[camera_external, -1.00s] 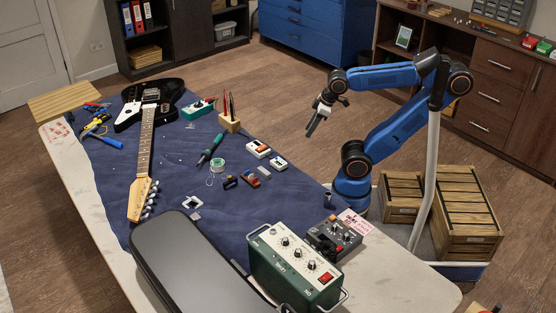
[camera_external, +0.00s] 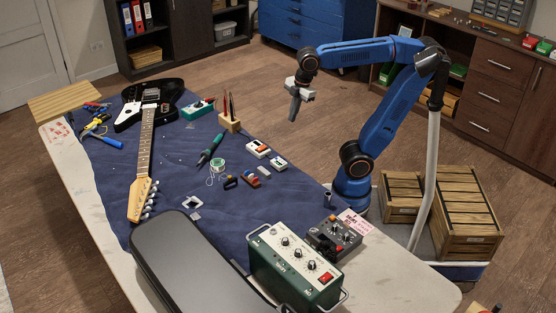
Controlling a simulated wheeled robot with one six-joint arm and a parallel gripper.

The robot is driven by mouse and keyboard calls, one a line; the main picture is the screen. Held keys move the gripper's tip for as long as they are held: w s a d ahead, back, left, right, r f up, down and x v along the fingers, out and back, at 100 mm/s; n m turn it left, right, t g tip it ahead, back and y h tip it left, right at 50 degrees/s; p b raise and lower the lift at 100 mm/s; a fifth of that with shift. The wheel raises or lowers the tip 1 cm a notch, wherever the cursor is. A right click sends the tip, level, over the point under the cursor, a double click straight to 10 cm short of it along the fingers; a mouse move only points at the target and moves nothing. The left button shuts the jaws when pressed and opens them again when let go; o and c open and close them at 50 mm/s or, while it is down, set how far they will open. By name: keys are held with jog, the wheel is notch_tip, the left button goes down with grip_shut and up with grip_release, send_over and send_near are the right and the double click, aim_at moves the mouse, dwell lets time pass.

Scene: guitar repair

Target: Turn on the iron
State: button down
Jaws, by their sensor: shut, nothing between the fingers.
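A soldering iron (camera_external: 211,148) with a green and black handle lies on the blue mat in the middle of the table. A dark green power unit (camera_external: 290,267) with a pale top panel, several knobs and a red switch (camera_external: 326,277) stands at the front of the table. Whether the switch is on cannot be told. My gripper (camera_external: 293,119) is shut and empty, pointing down in the air beyond the table's right edge. It is well apart from both the iron and the power unit.
A black and white guitar (camera_external: 145,140) lies along the left.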

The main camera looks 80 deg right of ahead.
jog(key=w+a+r+n+g, duration=0.2)
jog(key=w+a+r+n, duration=0.4)
jog(key=w+n, duration=0.15)
notch_tip(320, 180, up, 4)
jog(key=n+g+h, duration=0.1)
jog(key=n, duration=0.8)
send_over(264, 145)
jog(key=w+a, duration=0.1)
jog(key=shift+w+a+r+n+g, duration=0.2)
jog(key=shift+w+a+n+g, duration=0.15)
jog(key=shift+a, duration=0.2)
jog(key=shift+f, duration=0.1)
jog(key=f, duration=0.4)
jog(key=d+f, duration=0.1)
jog(key=f, duration=0.4)
jog(key=s+f, duration=0.1)
jog(key=f, duration=0.3)
jog(key=shift+s+d+f, duration=0.1)
jog(key=shift+d+f, duration=0.1)
jog(key=shift+f, duration=0.15)
